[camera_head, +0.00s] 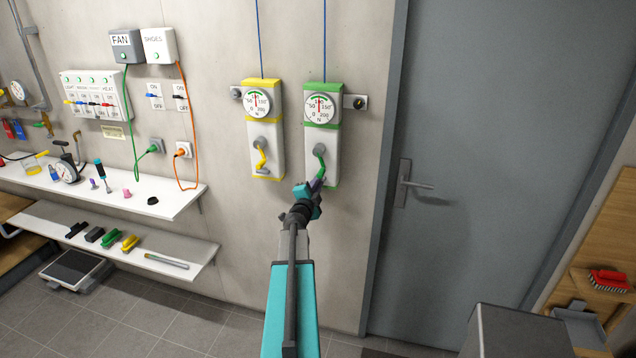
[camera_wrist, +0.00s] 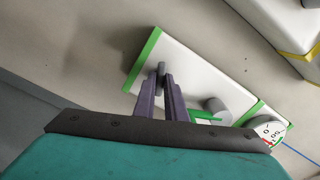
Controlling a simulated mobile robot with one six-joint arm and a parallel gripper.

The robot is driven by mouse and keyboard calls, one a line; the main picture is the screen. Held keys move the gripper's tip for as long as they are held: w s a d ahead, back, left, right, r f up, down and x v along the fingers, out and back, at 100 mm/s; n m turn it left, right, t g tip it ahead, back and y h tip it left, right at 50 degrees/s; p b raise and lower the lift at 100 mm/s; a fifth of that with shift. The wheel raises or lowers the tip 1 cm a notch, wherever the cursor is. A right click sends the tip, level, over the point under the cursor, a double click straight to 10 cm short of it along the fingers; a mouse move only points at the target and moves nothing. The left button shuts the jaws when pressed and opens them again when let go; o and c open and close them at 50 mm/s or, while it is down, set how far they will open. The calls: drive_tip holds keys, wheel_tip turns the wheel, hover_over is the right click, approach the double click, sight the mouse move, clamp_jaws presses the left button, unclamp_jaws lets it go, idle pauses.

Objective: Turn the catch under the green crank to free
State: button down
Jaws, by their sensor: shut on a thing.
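The green-trimmed unit (camera_head: 333,145) hangs on the wall with a dial at its top. Its green crank (camera_head: 320,165) hangs down from a grey hub; in the wrist view the crank's arm (camera_wrist: 203,119) shows right of my fingers. My gripper (camera_head: 318,184) is at the lower part of this unit, just below the crank. In the wrist view my purple fingers (camera_wrist: 163,82) are shut on a small grey peg, apparently the catch (camera_wrist: 161,67), near the green bottom edge. In the head view my gripper hides the catch. Its marked positions cannot be read.
A similar yellow-trimmed unit (camera_head: 265,190) with a yellow crank hangs close to the left. A grey door (camera_head: 480,150) with a lever handle (camera_head: 415,184) is to the right. Shelves with tools (camera_head: 100,190) stand at the left.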

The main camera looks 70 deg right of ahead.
drive_tip(key=shift+n+p, duration=1.1)
drive_tip(key=shift+p, duration=0.15)
drive_tip(key=shift+n, duration=3.5)
drive_tip(key=n, duration=0.4)
drive_tip(key=c, duration=1.7)
unclamp_jaws()
